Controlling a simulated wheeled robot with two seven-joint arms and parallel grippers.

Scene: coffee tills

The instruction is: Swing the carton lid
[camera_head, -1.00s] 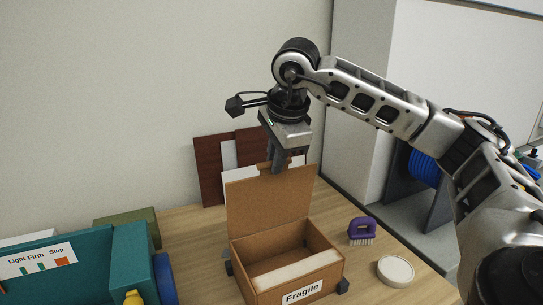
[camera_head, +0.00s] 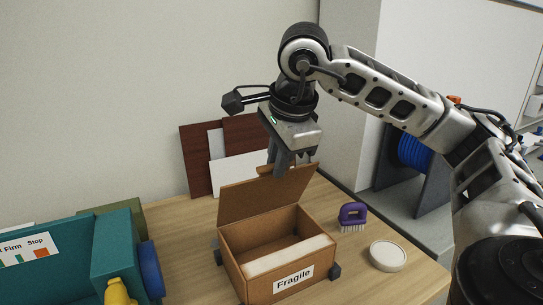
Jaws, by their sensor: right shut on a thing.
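The open brown carton (camera_head: 238,262) stands on the table, with a white "Fragile" label on its front. My right gripper (camera_head: 283,172) reaches down from above and is shut on the lid's top edge, right of the middle. A white block (camera_head: 288,256) lies inside the carton. My left gripper is not in view.
A purple brush (camera_head: 352,214) and a round white disc (camera_head: 387,256) lie right of the carton. A teal case (camera_head: 112,250) with a yellow part (camera_head: 118,291) stands at left. Dark red panels (camera_head: 196,160) and a white panel (camera_head: 228,174) lean on the wall behind.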

